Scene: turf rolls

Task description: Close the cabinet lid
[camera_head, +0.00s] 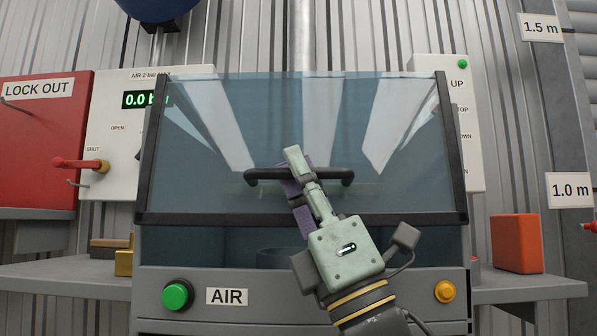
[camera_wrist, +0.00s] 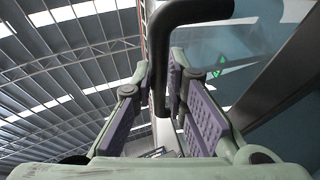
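The cabinet lid (camera_head: 215,150) is a tinted see-through pane with a dark frame, above the grey cabinet (camera_head: 395,290). An open gap shows between its lower bar and the cabinet front. A black bar handle (camera_head: 334,176) sits on the lid; it also shows large in the wrist view (camera_wrist: 187,15). My gripper (camera_head: 297,165) is at the middle of the handle and covers part of it. In the wrist view, my gripper's purple-padded fingers (camera_wrist: 158,75) stand apart, with part of the handle between them. Contact with the pads is not clear.
A green button (camera_head: 177,296) and an AIR label are at the front left; a yellow button (camera_head: 445,291) is at the front right. Grey shelves flank the cabinet, with an orange block (camera_head: 516,243) on the right. A red lever (camera_head: 80,164) is on the left panel.

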